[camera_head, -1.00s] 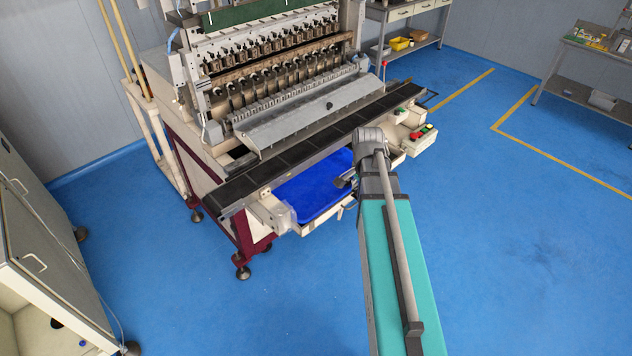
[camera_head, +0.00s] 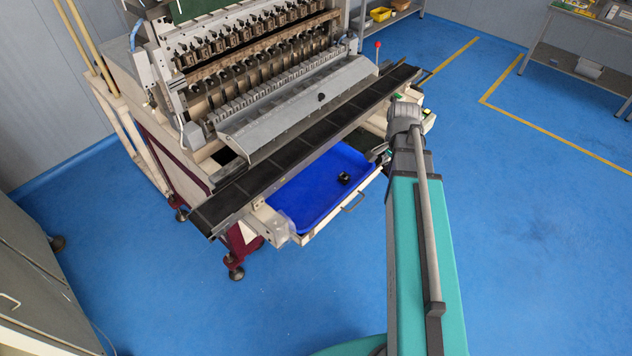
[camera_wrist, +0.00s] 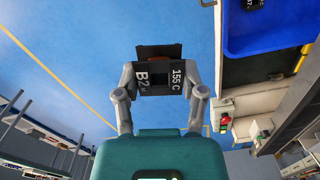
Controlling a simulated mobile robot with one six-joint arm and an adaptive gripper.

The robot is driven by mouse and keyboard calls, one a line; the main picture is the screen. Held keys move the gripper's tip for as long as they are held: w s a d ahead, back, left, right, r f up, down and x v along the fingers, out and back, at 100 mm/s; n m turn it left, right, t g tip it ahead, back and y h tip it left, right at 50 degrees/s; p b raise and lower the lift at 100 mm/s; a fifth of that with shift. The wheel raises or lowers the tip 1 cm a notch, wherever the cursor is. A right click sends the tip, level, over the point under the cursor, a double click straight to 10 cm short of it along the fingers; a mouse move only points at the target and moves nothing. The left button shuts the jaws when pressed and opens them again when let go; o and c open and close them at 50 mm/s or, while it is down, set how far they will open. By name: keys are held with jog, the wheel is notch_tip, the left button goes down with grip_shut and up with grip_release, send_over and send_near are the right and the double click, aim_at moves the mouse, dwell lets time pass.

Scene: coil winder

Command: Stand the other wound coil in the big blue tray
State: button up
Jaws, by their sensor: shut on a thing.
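My gripper (camera_wrist: 160,77) is shut on a wound coil (camera_wrist: 158,88) in the wrist view. The coil has dark flanges and a black face with white lettering, "B2" and "155 C". A strip of brown winding shows beyond that face. The big blue tray (camera_head: 300,205) sits in the pulled-out drawer below the conveyor, and its edge shows in the wrist view (camera_wrist: 262,38). Another small black coil (camera_head: 344,178) stands in the tray, partly in the wrist view (camera_wrist: 253,4). In the head view my gripper (camera_head: 378,154) is at the tray's right end; the held coil is hard to make out there.
The dark conveyor (camera_head: 310,140) runs above and behind the tray. Beside the tray is a dark drawer section (camera_wrist: 255,68). A control box with buttons (camera_wrist: 226,124) is near the gripper. Most of the tray floor is bare, and the blue floor in front is open.

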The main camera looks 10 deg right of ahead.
jog(key=shift+d, duration=0.1)
dwell(0.3)
jog(key=s+a+f+n+b, duration=0.1)
jog(key=a+f+b, duration=0.4)
jog(key=a, duration=0.5)
jog(key=s+a+f+n+b, duration=0.1)
jog(key=a+f+b, duration=0.3)
jog(key=a, duration=0.7)
jog(key=shift+s+a+f+n+b, duration=0.15)
jog(key=shift+s+f+n+b, duration=0.1)
jog(key=shift+f+n+b, duration=0.15)
jog(key=b, duration=0.9)
send_over(324, 201)
notch_tip(324, 201, down, 9)
jog(key=shift+f, duration=0.1)
